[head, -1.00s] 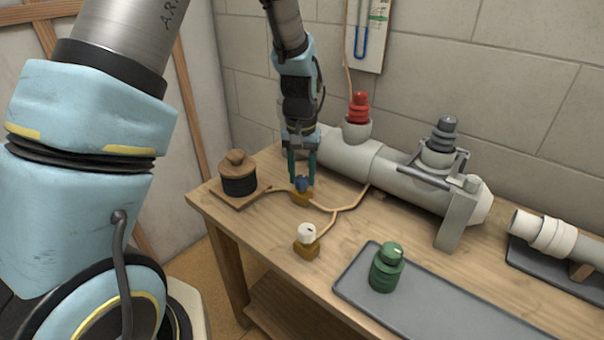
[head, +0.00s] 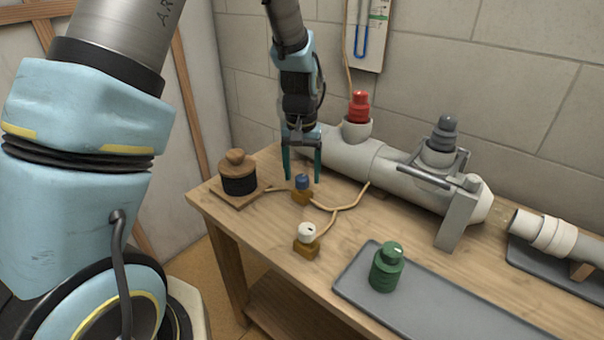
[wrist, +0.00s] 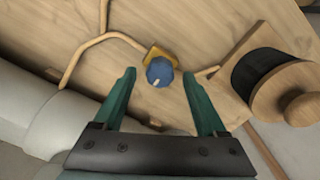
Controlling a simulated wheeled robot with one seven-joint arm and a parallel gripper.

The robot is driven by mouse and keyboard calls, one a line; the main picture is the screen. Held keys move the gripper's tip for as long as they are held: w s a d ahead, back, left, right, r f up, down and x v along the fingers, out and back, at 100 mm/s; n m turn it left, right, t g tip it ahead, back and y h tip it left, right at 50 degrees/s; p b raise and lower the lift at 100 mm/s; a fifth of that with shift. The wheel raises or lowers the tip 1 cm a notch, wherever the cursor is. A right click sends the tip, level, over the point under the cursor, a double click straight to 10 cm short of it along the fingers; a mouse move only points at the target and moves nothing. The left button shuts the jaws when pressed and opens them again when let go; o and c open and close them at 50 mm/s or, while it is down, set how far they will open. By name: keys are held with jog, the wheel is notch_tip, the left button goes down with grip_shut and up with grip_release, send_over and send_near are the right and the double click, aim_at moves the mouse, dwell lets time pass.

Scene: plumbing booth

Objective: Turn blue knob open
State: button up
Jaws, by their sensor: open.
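The blue knob (head: 302,182) sits on a small brass valve body (head: 302,197) on the workbench, between two runs of tan tubing. In the wrist view the blue knob (wrist: 160,71) shows a white mark at its lower left edge. My gripper (head: 302,180) is above and just behind the knob, its teal fingers spread wide. In the wrist view my gripper (wrist: 159,75) has a finger on each side of the knob, with clear gaps, and holds nothing.
A white knob (head: 306,232) on a similar valve stands nearer the front. A wooden-topped black spool (head: 238,178) is to the left. A grey pipe (head: 345,157) with a red plug (head: 358,106) runs behind. A green plug (head: 387,267) stands on a grey tray (head: 440,312).

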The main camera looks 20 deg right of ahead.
aim_at(301, 176)
notch_tip(301, 176, up, 10)
jog(key=b, duration=0.1)
jog(key=shift+a+r, duration=0.1)
jog(key=shift+a, duration=0.05)
dwell(0.5)
jog(key=s+a+n+t, duration=0.1)
jog(key=s+a+n, duration=0.1)
jog(key=a, duration=1.2)
jog(key=s+a+f+n+p, duration=0.1)
jog(key=s+a+n, duration=0.1)
jog(key=a, duration=1.3)
jog(key=shift+a+f+n+t, duration=0.15)
jog(key=shift+a+n+t, duration=0.2)
jog(key=shift+n, duration=0.35)
